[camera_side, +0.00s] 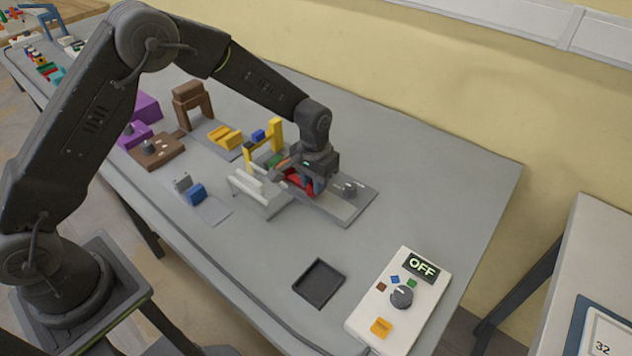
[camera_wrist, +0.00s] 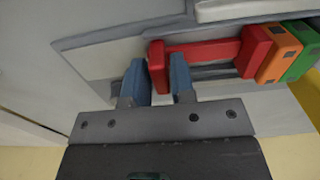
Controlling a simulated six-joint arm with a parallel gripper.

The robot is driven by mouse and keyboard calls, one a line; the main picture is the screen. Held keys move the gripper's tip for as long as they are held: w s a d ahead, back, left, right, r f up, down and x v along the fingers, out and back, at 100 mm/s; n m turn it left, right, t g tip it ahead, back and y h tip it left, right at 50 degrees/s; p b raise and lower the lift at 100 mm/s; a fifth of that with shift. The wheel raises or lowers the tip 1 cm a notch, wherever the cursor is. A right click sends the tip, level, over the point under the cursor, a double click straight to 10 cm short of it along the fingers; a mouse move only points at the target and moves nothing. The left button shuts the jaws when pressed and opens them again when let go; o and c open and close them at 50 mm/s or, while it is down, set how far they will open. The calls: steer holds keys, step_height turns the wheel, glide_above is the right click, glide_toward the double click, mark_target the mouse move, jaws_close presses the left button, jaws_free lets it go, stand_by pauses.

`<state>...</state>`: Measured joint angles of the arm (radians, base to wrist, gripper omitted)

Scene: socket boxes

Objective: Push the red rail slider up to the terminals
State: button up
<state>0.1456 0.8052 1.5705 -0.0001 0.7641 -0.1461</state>
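The red rail slider (camera_wrist: 205,50) lies along the grey rail on its plate (camera_wrist: 110,50), a bar with a raised block at each end. In the wrist view its right end block is against, or very close to, the orange terminal (camera_wrist: 279,55). A green terminal (camera_wrist: 302,58) stands just beyond the orange one. My gripper (camera_wrist: 158,75) has its two blue fingers on either side of the slider's left end block, with no clear gap showing. In the side view the slider (camera_side: 298,180) is partly hidden by my gripper (camera_side: 306,184).
A white fixture (camera_side: 262,197) and a yellow post (camera_side: 277,135) stand close by my gripper. A black tray (camera_side: 319,283) and a white control box (camera_side: 398,310) reading OFF sit toward the front right.

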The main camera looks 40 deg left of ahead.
steer(key=shift+o, duration=1.4)
step_height(320, 180, up, 14)
steer(key=s+a+r+t, duration=0.2)
steer(key=s+a+r, duration=0.1)
steer(key=s+r, duration=0.55)
steer(key=s+a+r+t, duration=0.25)
steer(key=s+r, duration=0.25)
steer(key=s, duration=0.6)
steer(key=s+a+f+t, duration=0.1)
steer(key=s+f, duration=0.1)
steer(key=s, duration=0.6)
steer(key=shift+a, duration=0.3)
